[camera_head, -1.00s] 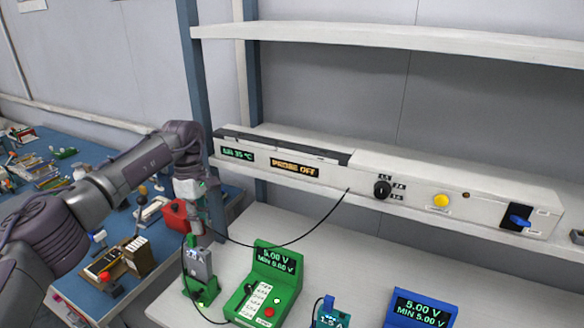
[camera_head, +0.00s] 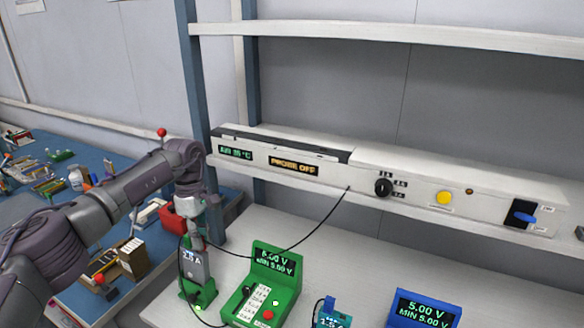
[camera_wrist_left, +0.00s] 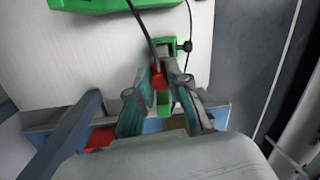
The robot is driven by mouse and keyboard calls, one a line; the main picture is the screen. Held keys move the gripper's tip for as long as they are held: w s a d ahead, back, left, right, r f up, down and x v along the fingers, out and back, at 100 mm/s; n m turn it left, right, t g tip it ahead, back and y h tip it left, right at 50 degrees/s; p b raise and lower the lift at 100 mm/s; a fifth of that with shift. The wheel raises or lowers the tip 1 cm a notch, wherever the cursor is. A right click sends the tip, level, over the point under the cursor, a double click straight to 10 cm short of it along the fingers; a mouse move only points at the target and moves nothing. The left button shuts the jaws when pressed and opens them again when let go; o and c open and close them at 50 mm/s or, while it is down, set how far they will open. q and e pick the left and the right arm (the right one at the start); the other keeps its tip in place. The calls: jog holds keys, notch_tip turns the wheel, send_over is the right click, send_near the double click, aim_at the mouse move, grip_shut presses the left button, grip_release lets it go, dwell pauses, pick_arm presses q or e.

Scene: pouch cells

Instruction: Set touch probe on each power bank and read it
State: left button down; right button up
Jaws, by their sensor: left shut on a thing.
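My left gripper (camera_head: 190,232) is shut on a red-topped probe (camera_wrist_left: 158,76) with a black cable; its teal fingers (camera_wrist_left: 158,105) stand either side in the left wrist view. In the head view the gripper is just above a grey block (camera_head: 200,268) marked with a small "A" reading, standing upright in a green stand (camera_head: 203,297). I cannot tell whether the probe tip touches the block. A green unit (camera_head: 285,285) shows a volt reading over "MIN 5.00 V". A blue unit (camera_head: 424,310) shows 5.00 V. My right gripper is not in view.
The white shelf panel (camera_head: 445,180) reads "PROBE OFF" and has a black knob (camera_head: 383,187), yellow button (camera_head: 443,198) and blue switch (camera_head: 524,218). A black cable (camera_head: 317,233) hangs from it across the bench. A red box (camera_head: 172,221) sits behind the gripper.

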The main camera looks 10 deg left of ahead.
pick_arm(q)
jog(key=shift+f, duration=0.2)
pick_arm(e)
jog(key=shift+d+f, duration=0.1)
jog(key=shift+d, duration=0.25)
pick_arm(q)
jog(key=shift+s+f+b, duration=0.1)
jog(key=shift+f+b, duration=0.2)
jog(key=shift+f, duration=0.1)
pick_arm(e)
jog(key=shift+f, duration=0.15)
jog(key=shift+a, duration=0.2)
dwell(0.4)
pick_arm(q)
jog(key=shift+r, duration=0.1)
jog(key=shift+w+d+r+p, duration=0.1)
jog(key=shift+w+r+p, duration=0.1)
jog(key=shift+r+p, duration=1.05)
jog(key=shift+w+d+r+p, duration=0.15)
jog(key=shift+r+p, duration=0.5)
jog(key=shift+r, duration=1.1)
jog(key=shift+a, duration=0.1)
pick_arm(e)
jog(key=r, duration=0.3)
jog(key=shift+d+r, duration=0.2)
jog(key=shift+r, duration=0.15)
pick_arm(q)
jog(key=shift+f, duration=0.1)
